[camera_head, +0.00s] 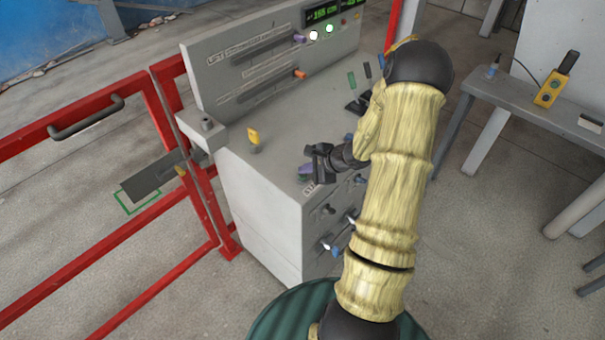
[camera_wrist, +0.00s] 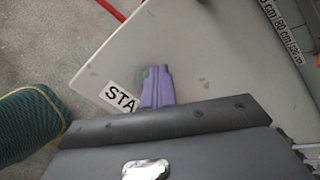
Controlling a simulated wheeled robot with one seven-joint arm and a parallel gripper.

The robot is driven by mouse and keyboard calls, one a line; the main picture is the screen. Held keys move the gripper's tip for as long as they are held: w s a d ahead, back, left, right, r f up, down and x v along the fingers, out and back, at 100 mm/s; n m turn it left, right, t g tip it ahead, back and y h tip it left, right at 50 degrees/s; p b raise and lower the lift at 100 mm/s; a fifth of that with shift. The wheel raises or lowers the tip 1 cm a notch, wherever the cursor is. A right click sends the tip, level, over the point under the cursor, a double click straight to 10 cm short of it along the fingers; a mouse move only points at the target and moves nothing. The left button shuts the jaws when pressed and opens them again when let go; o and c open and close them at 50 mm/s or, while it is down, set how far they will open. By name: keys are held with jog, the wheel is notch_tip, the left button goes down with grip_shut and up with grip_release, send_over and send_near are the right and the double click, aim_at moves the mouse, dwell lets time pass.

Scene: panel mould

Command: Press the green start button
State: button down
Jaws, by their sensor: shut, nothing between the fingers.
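The green start button (camera_wrist: 146,73) shows only as a small green patch in the wrist view, beside the "STA" lettering of its label (camera_wrist: 119,97). The rest of it is hidden by my fingers. My gripper (camera_wrist: 156,72) is shut and empty, its purple fingers together over the button. In the head view my gripper (camera_head: 304,174) points down at the front edge of the grey console (camera_head: 262,209). The fingertips are at or very near the button; I cannot tell whether they touch it.
A yellow knob (camera_head: 253,138) stands on the console top to the left. The upright panel (camera_head: 230,65) with sliders and lit lamps rises behind. A red fence (camera_head: 95,118) runs on the left. A bench (camera_head: 500,88) with a yellow pendant (camera_head: 548,93) stands right.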

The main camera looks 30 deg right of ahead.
aim_at(306, 176)
jog(key=shift+r, duration=0.65)
jog(key=shift+r+p, duration=1.65)
jog(key=shift+r, duration=0.9)
jog(key=s+a+r+n+g+h, duration=0.2)
jog(key=s+a+r+n, duration=0.3)
jog(key=s+a+n, duration=0.3)
jog(key=s+a+r+n+g+h, duration=0.2)
jog(key=s+a+r+n, duration=0.4)
jog(key=n, duration=0.6)
jog(key=s+a+g, duration=0.1)
jog(key=s+a, duration=0.1)
jog(key=s, duration=0.1)
jog(key=shift+s+r+n+h, duration=0.2)
jog(key=shift+s+n+h, duration=0.2)
